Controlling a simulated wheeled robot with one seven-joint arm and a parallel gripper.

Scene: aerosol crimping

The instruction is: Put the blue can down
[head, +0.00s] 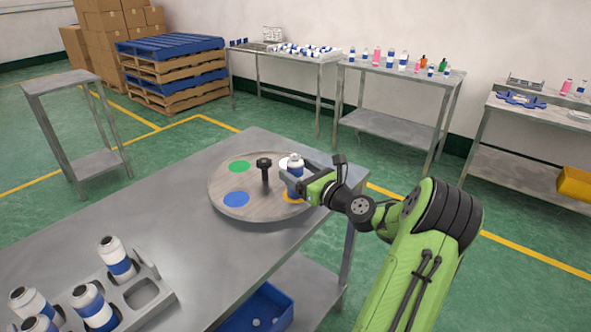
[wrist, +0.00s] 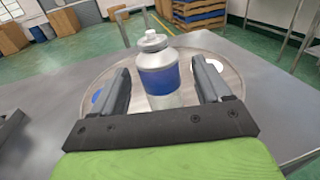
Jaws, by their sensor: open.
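The blue can (head: 294,184), white with a blue band and a silver neck, stands upright on the round turntable (head: 222,203), at or over its orange spot (head: 290,198). The can (wrist: 160,80) is between my gripper's fingers in the wrist view, with a visible gap to each finger. My gripper (head: 303,187) is open around the can; its fingers (wrist: 163,88) flank it left and right. The can's base is partly hidden by my gripper.
The turntable has a dark centre knob (head: 264,170), a green spot (head: 239,166), a blue spot (head: 236,199) and a white spot. A rack (head: 150,292) holding several similar cans stands at the front left. The steel table (head: 150,228) between is clear.

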